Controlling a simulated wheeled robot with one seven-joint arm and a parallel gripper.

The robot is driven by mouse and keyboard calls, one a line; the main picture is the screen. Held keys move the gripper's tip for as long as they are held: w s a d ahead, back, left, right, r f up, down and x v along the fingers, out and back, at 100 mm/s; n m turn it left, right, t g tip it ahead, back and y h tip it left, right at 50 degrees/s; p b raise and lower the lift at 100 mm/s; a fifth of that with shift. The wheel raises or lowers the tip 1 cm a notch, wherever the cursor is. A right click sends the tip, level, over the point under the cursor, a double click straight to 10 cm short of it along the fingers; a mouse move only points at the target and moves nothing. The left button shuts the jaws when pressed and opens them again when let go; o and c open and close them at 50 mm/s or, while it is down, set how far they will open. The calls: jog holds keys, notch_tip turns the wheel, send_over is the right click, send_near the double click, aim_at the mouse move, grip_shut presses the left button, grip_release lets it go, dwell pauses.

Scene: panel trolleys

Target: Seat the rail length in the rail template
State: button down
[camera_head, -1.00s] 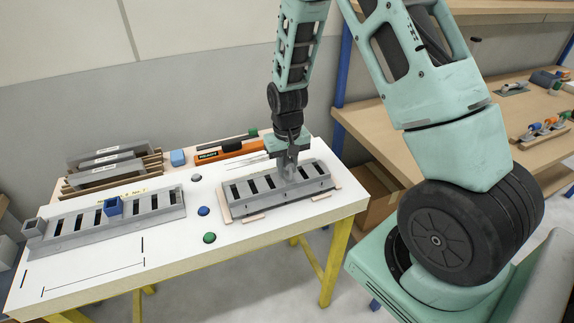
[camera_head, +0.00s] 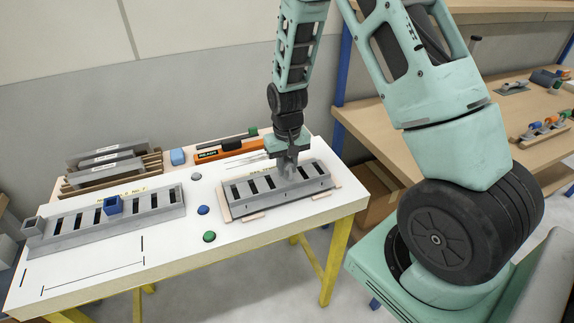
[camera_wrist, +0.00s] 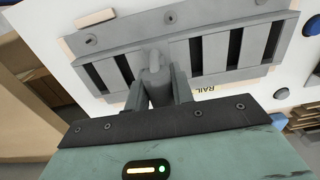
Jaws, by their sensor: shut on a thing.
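The rail length (camera_head: 263,205) is a grey slotted bar at the right of the white table. It lies among short pale wooden strips (camera_head: 322,196) that appear to mark the rail template. It looks close to level; I cannot tell whether it is fully down. My gripper (camera_head: 287,172) comes down from above and is shut on the rail between two slots, right of its middle in the head view.
A second grey slotted bar (camera_head: 160,212) lies at left with a blue block (camera_head: 114,205) on it and a grey cube at its end. Blue and green buttons (camera_head: 209,237) sit between the bars. Grey panels in a rack (camera_head: 105,168) and an orange level stand behind.

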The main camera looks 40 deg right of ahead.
jog(key=shift+f+b, duration=0.5)
jog(key=shift+f, duration=0.25)
jog(key=c, duration=1.1)
grip_release()
jog(key=shift+r+p, duration=3.25)
jog(key=shift+r, duration=0.8)
